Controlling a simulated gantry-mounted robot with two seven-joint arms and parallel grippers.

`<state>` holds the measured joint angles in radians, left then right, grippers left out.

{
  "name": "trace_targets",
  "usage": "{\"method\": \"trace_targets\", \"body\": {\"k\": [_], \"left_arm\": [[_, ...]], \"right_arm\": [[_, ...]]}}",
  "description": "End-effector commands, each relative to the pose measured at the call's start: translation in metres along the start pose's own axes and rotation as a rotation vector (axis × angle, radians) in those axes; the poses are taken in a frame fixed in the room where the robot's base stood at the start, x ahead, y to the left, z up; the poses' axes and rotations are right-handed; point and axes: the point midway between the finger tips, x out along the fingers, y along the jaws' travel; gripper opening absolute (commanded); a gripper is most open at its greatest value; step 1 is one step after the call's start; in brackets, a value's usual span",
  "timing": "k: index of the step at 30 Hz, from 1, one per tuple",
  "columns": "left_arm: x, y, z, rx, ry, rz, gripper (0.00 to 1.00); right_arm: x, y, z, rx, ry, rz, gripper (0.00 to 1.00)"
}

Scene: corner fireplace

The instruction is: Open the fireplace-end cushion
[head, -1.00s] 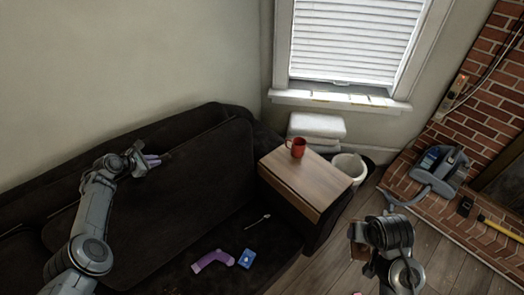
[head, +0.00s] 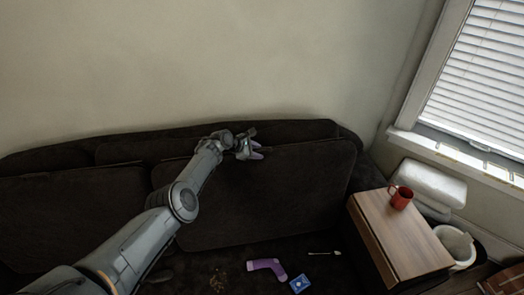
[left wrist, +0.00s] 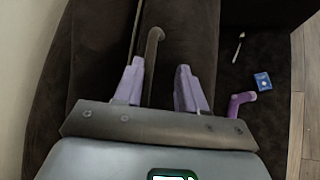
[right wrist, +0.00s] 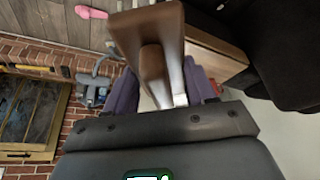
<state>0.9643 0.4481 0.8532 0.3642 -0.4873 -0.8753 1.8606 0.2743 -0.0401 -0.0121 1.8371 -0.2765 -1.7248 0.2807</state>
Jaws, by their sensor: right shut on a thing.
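The fireplace-end cushion (head: 270,200) is the dark brown right-hand back cushion of the sofa, beside the wooden-topped arm. My left gripper (head: 256,149) is at its top edge, about midway along. In the left wrist view the purple fingers of my left gripper (left wrist: 158,70) stand apart. A narrow curved grey-brown strip (left wrist: 153,50) shows between them, beside a thin line along the dark fabric; I cannot tell whether they touch it. My right gripper (right wrist: 160,88) is shut on a brown block-like thing (right wrist: 150,35), away from the sofa and outside the head view.
A red mug (head: 400,197) stands on the wooden arm top (head: 395,235). On the seat lie a purple inhaler-like thing (head: 266,267), a blue packet (head: 300,285) and a spoon (head: 325,253). A white bin (head: 455,246) stands right. The right wrist view shows the brick fireplace (right wrist: 75,128).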

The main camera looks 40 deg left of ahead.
Motion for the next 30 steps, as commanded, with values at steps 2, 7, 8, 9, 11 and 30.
{"method": "trace_targets", "body": {"k": [2, 7, 8, 9, 11, 30], "left_arm": [[0.000, 0.000, 0.001, 0.001, -0.001, -0.001, 0.38], [-0.001, 0.001, 0.001, 0.003, -0.002, 0.001, 0.38], [-0.001, 0.001, 0.001, 0.003, -0.002, 0.001, 0.38], [-0.002, 0.001, 0.002, 0.003, -0.002, 0.001, 0.38], [-0.004, 0.002, 0.002, 0.003, -0.002, 0.002, 0.38], [-0.085, 0.003, 0.004, 0.002, -0.002, 0.003, 0.38]], "right_arm": [[0.000, 0.000, 0.000, 0.000, 0.001, 0.000, 0.26], [-0.001, 0.000, 0.000, 0.000, 0.001, 0.000, 0.26], [-0.001, 0.000, -0.001, 0.000, 0.001, 0.000, 0.26], [-0.002, 0.000, -0.001, 0.000, 0.001, 0.000, 0.26], [-0.004, 0.000, -0.002, 0.000, 0.001, 0.000, 0.26], [-0.068, 0.000, -0.028, 0.000, 0.001, 0.000, 0.26]]}}
